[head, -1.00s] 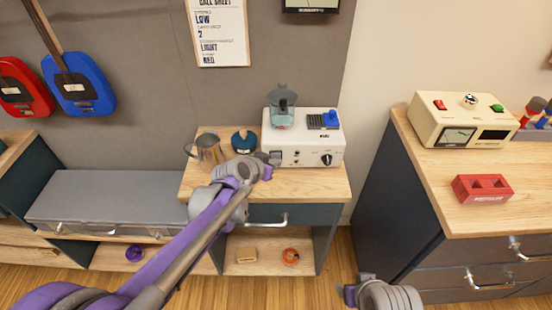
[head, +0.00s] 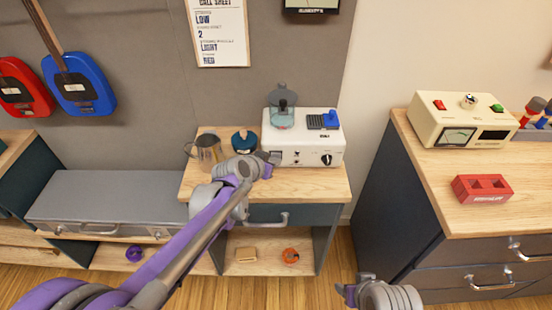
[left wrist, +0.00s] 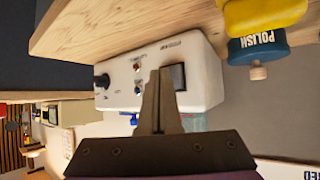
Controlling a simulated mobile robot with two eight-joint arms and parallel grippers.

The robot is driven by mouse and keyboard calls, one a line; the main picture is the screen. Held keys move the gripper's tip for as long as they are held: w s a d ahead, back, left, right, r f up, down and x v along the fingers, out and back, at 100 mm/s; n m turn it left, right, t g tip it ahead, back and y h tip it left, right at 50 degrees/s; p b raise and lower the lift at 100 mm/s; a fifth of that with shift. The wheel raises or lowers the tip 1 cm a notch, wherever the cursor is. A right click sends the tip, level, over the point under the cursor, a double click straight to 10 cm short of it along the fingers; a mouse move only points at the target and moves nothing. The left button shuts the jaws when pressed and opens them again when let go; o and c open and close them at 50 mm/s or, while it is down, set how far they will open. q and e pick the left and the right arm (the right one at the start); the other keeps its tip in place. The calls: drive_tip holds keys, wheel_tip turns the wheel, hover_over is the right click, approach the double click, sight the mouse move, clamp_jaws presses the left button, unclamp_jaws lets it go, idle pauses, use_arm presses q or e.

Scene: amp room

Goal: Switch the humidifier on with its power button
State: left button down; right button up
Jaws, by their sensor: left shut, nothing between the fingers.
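A white box-shaped unit (head: 304,150), which I take to be the humidifier, stands on the wooden top. Its front carries a black knob (head: 327,159) on the right and small buttons in the middle. In the left wrist view the unit (left wrist: 203,70) lies sideways, with a dark square button (left wrist: 178,77) on its front. My left gripper (head: 268,164) is shut and empty at the front left of the unit. In the left wrist view its fingers (left wrist: 157,76) overlap the front beside the dark button; contact cannot be told. My right gripper (head: 349,291) shows only partly, low down.
A clear teal-tinted vessel (head: 281,115) and a blue item (head: 331,119) sit on the unit. A metal jug (head: 209,150) and a dark teal polish jar (head: 244,141) stand to its left. A cream meter box (head: 465,118) and a red block (head: 482,188) are on the right cabinet.

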use_arm(q)
drive_tip(key=shift+w, duration=0.2)
drive_tip(key=shift+s, duration=0.45)
drive_tip(key=shift+s, duration=3)
drive_tip(key=s+a+r+n+g+y+p, duration=0.1)
drive_tip(key=s+a+n+y+p, duration=0.1)
drive_tip(key=s+a, duration=0.6)
drive_tip(key=s+a+r+n+g+y+p, duration=0.2)
drive_tip(key=s+a+p, duration=0.3)
drive_tip(key=s, duration=1.2)
drive_tip(key=a+n+y, duration=0.1)
drive_tip(key=a, duration=0.2)
drive_tip(key=shift+a+r+n+g, duration=0.15)
drive_tip(key=shift+a+n+g, duration=0.15)
drive_tip(key=shift+a+n, duration=0.1)
